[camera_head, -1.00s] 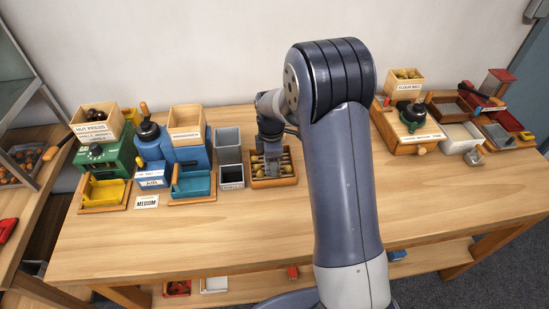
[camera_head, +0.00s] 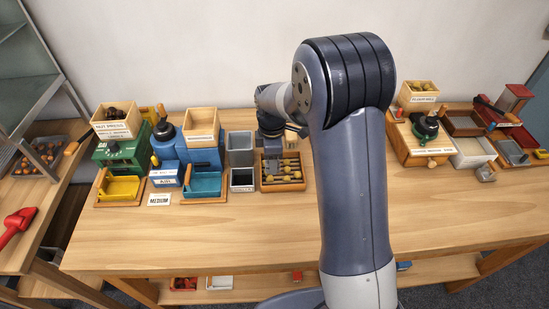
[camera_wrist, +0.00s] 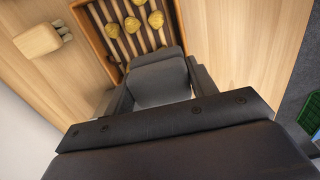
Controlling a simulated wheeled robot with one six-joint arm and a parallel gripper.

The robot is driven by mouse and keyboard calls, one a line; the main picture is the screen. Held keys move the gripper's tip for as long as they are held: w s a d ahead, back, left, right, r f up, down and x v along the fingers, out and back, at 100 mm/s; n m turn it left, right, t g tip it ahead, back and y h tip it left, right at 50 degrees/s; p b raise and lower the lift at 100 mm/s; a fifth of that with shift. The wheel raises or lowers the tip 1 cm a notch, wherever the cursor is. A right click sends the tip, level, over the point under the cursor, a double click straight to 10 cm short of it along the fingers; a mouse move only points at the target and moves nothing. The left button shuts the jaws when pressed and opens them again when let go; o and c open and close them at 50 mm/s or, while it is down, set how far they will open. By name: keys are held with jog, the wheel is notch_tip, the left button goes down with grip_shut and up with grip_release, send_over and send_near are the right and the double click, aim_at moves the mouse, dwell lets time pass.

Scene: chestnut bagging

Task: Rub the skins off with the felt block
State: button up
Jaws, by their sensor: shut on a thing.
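A shallow wooden tray with slats (camera_head: 283,187) stands near the middle of the bench. Several yellowish peeled chestnuts (camera_head: 293,178) lie on its slats; they also show in the wrist view (camera_wrist: 156,20). My gripper (camera_head: 270,158) is shut on the grey felt block (camera_wrist: 158,78), one finger on each side of it. The block is over the left part of the tray in the head view. In the wrist view it is at the tray's near end, close to the chestnuts. Whether it touches the slats or a chestnut cannot be told. The block hides part of the tray.
Two grey bins (camera_head: 241,148) stand just left of the tray. Further left are a blue machine (camera_head: 172,152) with a teal tray (camera_head: 203,184) and a green press (camera_head: 118,150). The front of the bench is clear.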

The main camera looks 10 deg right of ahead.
jog(key=shift+r+p, duration=0.65)
jog(key=shift+r, duration=0.6)
